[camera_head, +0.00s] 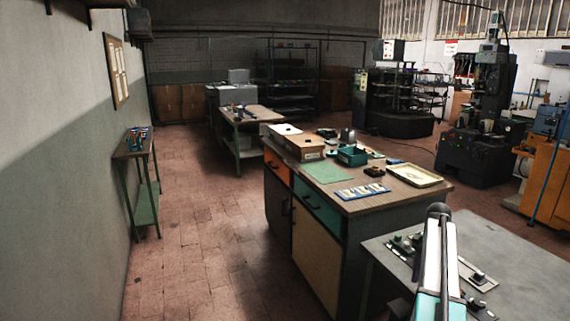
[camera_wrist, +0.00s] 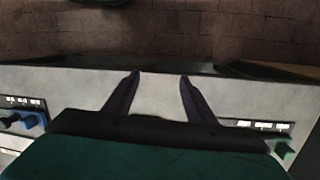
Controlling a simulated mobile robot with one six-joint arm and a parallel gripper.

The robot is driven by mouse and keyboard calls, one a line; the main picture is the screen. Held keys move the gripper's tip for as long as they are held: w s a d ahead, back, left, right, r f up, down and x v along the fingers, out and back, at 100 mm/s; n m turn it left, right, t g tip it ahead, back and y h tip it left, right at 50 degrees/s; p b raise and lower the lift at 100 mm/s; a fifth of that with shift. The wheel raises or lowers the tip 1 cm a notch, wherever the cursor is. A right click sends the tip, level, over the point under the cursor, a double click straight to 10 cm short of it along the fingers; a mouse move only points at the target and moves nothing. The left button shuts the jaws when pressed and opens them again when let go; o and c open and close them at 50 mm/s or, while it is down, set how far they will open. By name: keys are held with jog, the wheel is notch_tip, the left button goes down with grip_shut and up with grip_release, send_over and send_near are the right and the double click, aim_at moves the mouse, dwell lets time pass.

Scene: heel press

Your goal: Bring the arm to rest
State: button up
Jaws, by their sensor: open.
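My gripper (camera_wrist: 160,76) shows in the wrist view as two dark fingers. They stand apart with nothing between them. Beneath and past the fingers lies the pale grey top of a table (camera_wrist: 70,85), and the fingertips reach toward its far edge. I cannot tell the height of the fingers above it. In the head view my white and teal arm rises in front of the grey table (camera_head: 525,265) at the lower right. The gripper cannot be made out there.
Small dark and green parts (camera_head: 405,243) lie on the grey table. Behind it stands a workbench (camera_head: 385,203) with a green mat (camera_head: 326,172), boxes and a tray (camera_head: 414,175). A narrow side table (camera_head: 144,218) stands by the left wall. The tiled floor (camera_head: 195,235) between is clear.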

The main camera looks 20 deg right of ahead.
jog(key=w+a+f+n+g, duration=0.1)
jog(key=a+f+n, duration=0.1)
jog(key=a+f, duration=0.95)
jog(key=a+f+n+g, duration=0.2)
jog(key=a+f, duration=0.6)
jog(key=a, duration=0.6)
jog(key=s+a+f+n+g, duration=0.1)
jog(key=s+a+f+n, duration=0.1)
jog(key=s+a+f, duration=0.45)
jog(key=s+a+f+n+g, duration=0.15)
jog(key=a+f, duration=0.25)
jog(key=a, duration=0.5)
jog(key=s+a+f+n, duration=0.3)
jog(key=s, duration=0.4)
jog(key=s+a+f+n, duration=0.2)
jog(key=s+a+n, duration=0.2)
jog(key=s, duration=0.3)
jog(key=s+a+f+n+h, duration=0.1)
jog(key=s+a+f+n, duration=0.2)
jog(key=s, duration=0.4)
jog(key=shift+s+a+f+n+t, duration=0.3)
jog(key=shift+a+n+t, duration=0.2)
jog(key=shift+a, duration=0.25)
